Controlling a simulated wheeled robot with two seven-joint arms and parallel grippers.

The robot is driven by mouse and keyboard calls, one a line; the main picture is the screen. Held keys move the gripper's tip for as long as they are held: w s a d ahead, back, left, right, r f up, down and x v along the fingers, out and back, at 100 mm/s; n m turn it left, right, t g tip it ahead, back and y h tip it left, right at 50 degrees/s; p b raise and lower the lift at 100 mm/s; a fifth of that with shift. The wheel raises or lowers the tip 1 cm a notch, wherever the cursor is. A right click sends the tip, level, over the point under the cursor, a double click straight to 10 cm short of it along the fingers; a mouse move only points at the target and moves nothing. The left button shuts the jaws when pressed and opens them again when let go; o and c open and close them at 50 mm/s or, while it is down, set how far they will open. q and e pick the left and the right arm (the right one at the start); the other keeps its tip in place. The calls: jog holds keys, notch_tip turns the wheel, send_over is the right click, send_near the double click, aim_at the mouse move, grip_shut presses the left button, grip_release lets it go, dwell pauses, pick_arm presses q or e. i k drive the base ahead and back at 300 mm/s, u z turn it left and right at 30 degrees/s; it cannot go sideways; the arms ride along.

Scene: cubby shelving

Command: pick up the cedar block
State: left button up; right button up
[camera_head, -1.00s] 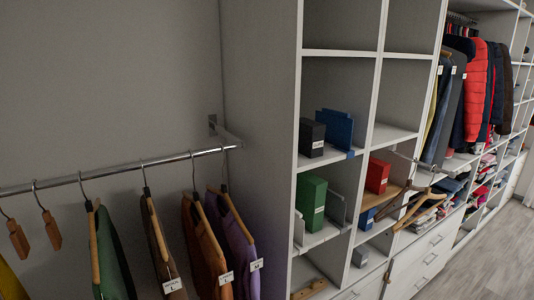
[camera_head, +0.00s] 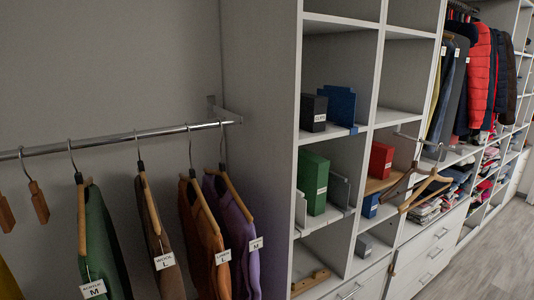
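Two small brown wooden blocks hang on hooks from the metal rail at the left edge of the head view. One cedar-coloured block (camera_head: 39,202) hangs left of the green garment, and a second one (camera_head: 5,214) is partly cut off by the picture's edge. No label on either can be read. A low wooden piece (camera_head: 311,282) with knobs lies in the bottom cubby; I cannot tell exactly what it is. Neither of my grippers is in view.
A metal rail (camera_head: 110,140) holds green, brown, orange and purple garments on hangers. The white cubby shelving (camera_head: 262,130) holds a black box (camera_head: 314,113), a green box (camera_head: 313,180) and a red box (camera_head: 381,160). Wooden hangers (camera_head: 425,190) stick out on the right. Grey floor (camera_head: 487,255) is clear at right.

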aim_at(38, 200)
jog(key=u, duration=1.5)
